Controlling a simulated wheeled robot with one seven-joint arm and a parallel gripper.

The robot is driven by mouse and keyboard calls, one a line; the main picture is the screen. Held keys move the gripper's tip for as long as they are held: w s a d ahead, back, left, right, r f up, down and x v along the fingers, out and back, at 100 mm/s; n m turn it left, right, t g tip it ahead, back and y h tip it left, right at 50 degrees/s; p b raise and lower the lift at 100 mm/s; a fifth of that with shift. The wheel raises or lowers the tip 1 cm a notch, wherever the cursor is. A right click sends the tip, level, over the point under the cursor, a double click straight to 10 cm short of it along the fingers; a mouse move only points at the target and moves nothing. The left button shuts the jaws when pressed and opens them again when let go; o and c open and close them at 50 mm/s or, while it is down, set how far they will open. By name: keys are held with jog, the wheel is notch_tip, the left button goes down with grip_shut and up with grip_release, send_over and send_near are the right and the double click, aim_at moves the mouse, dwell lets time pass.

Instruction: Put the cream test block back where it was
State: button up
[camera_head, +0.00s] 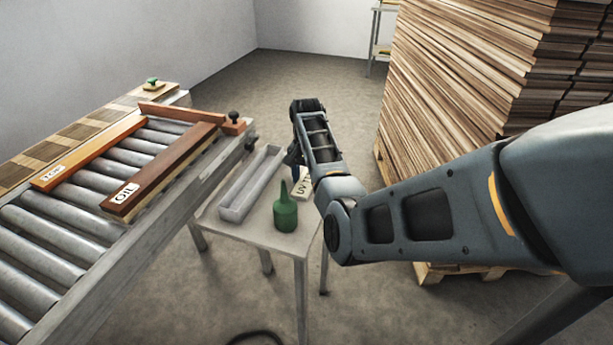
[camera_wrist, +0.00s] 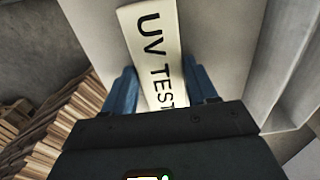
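The cream test block (camera_head: 303,186) is at the right side of the small grey table, beside the green bottle. In the wrist view the block (camera_wrist: 155,50) shows its black "UV TEST" lettering and lies between the two blue fingers of my gripper (camera_wrist: 160,82). The fingers flank its long sides closely, but I cannot tell whether they press on it. In the head view my gripper (camera_head: 295,165) points down at the block's far end, and its fingertips are partly hidden. I cannot tell whether the block rests on the table or is lifted.
The green bottle (camera_head: 285,212) stands close to the block, and a long grey tray (camera_head: 233,213) lies left of it on the table (camera_head: 290,241). The roller conveyor (camera_head: 40,240) holds the "OIL" board (camera_head: 165,170) and an orange board (camera_head: 92,152). Stacked boards (camera_head: 460,70) rise at right.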

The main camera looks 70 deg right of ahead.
aim_at(307, 180)
jog(key=o, duration=0.3)
jog(key=shift+o, duration=0.2)
notch_tip(307, 180, up, 12)
jog(key=shift+r, duration=0.2)
dwell(0.8)
